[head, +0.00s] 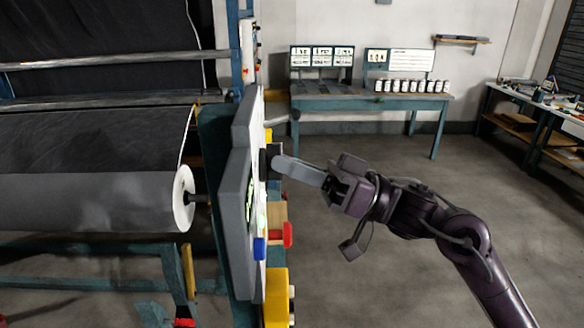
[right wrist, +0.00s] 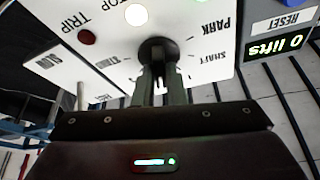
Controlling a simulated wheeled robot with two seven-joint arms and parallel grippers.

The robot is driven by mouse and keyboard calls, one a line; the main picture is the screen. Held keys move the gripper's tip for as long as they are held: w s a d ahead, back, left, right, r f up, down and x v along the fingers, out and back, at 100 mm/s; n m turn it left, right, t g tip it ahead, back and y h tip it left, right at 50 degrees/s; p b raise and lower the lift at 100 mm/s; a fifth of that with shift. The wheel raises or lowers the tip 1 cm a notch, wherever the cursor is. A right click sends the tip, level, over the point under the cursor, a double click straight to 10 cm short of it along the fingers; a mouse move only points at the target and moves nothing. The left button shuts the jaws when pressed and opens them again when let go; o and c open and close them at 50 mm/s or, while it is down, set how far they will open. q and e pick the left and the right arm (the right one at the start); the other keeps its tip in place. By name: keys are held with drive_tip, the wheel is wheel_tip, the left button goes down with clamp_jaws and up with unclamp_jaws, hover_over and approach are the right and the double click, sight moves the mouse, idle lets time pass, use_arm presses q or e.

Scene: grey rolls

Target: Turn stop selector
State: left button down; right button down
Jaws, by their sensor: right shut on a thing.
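The stop selector is a round black knob (right wrist: 155,50) on a white panel face (right wrist: 115,60) in the right wrist view. Printed words sit around it, among them PARK, SHAFT and TRIP; some are cut off or upside down. In the head view the knob (head: 267,160) is seen edge-on at the panel's right side, partly hidden by the fingers. My right gripper (head: 282,165) reaches in from the right and is shut on the knob; its two fingers (right wrist: 158,75) also show in the right wrist view. The knob's exact pointing direction is hidden. My left gripper is not in view.
A large grey roll (head: 90,200) lies left; floor right is clear.

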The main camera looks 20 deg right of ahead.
drive_tip(key=shift+w+d+r+n+g+h+b, duration=0.1)
drive_tip(key=shift+n+g+h+b, duration=0.95)
drive_tip(key=shift+n, duration=3.8)
drive_tip(key=shift+w+a+r+n+g+y+b, duration=0.1)
drive_tip(key=shift+n+g+b, duration=1.85)
drive_tip(key=shift+n, duration=2.95)
drive_tip(key=shift+d+n+g+h+b, duration=0.1)
drive_tip(key=shift+n+g+h+b, duration=0.6)
drive_tip(key=shift+n+g, duration=2.85)
drive_tip(key=n+t, duration=0.2)
drive_tip(key=n, duration=0.1)
drive_tip(key=shift+t, duration=0.35)
drive_tip(key=c, duration=1.5)
unclamp_jaws()
